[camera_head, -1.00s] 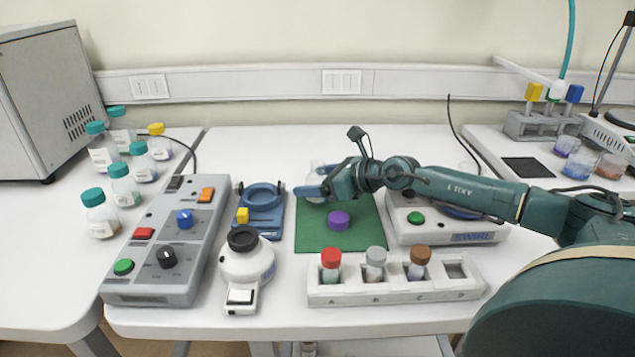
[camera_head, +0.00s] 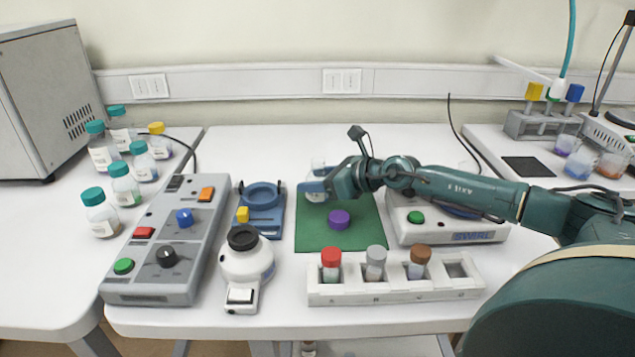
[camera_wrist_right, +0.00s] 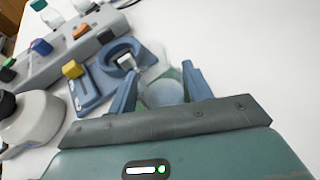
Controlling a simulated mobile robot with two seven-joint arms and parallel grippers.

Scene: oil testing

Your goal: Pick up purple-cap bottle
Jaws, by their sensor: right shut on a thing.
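A purple cap (camera_head: 339,219) lies on the green mat (camera_head: 361,238), with no bottle seen under it. My right gripper (camera_head: 312,190) is shut on a clear bottle (camera_head: 318,168) at the back left of the mat. The fingers partly hide the bottle, and I see no cap on it. In the right wrist view, the clear bottle (camera_wrist_right: 163,90) stands between the two blue fingers of the right gripper (camera_wrist_right: 158,92). I cannot tell whether its base touches the mat. My left gripper is not in view.
A white rack (camera_head: 395,293) in front holds red-, grey- and brown-capped vials; slot D is empty. A blue holder (camera_head: 262,198) and grey control box (camera_head: 172,243) stand left of the mat. A swirl device (camera_head: 455,231) stands right. The table behind the mat is clear.

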